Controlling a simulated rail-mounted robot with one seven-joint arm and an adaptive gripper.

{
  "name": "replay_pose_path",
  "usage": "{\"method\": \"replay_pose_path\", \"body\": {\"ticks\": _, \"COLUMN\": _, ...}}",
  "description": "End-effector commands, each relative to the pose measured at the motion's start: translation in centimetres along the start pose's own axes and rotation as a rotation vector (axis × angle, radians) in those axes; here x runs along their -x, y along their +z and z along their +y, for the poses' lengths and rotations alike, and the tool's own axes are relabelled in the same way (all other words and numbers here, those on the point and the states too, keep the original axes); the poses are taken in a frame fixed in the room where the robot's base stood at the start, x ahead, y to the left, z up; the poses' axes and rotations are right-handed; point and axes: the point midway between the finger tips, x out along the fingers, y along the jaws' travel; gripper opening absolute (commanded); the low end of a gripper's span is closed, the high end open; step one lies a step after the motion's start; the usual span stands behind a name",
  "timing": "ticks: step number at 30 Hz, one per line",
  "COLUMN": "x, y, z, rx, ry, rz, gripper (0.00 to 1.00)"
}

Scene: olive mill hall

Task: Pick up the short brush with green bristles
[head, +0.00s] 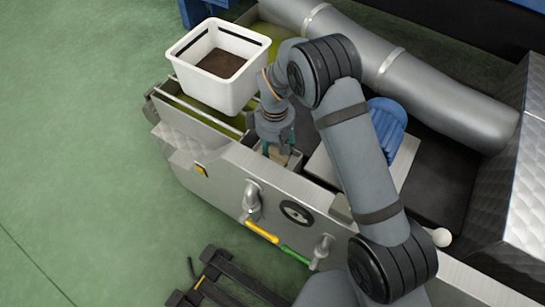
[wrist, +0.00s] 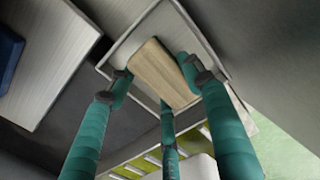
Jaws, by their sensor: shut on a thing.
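A pale wooden block (wrist: 163,72), which looks like the back of a brush, lies in or just above a small grey metal tray (wrist: 128,52). Its underside is hidden, so I cannot see any bristles or their colour. My gripper (wrist: 163,88) has its teal fingers around the block, shut on it from above. In the head view, my gripper (head: 279,148) points down into the small tray at the front wall of the machine. A bit of the pale wood (head: 278,158) shows between the fingers there.
A white bin (head: 213,92) with brown contents stands left of my gripper. A ribbed blue thing (head: 388,120) lies on a light board (head: 402,165) to the right. A thick grey pipe (head: 430,90) runs behind. The front wall (head: 225,182) carries taps and a dial.

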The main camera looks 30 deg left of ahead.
Motion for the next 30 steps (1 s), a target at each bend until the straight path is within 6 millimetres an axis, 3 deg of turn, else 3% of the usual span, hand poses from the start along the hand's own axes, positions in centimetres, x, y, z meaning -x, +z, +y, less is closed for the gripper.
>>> {"method": "replay_pose_path", "body": {"ticks": 9, "x": 0.0, "y": 0.0, "z": 0.0, "rx": 0.0, "ry": 0.0, "rz": 0.0, "gripper": 0.22}}
{"method": "replay_pose_path", "body": {"ticks": 17, "x": 0.3, "y": 0.0, "z": 0.0, "rx": 0.0, "ry": 0.001, "rz": 0.001, "gripper": 0.21}}
{"method": "replay_pose_path", "body": {"ticks": 20, "x": 1.5, "y": 0.0, "z": 0.1, "rx": -0.001, "ry": 0.001, "rz": 0.002, "gripper": 0.21}}
{"method": "replay_pose_path", "body": {"ticks": 30, "x": 8.2, "y": -0.1, "z": 0.1, "rx": 0.0, "ry": 0.002, "rz": 0.002, "gripper": 0.21}}
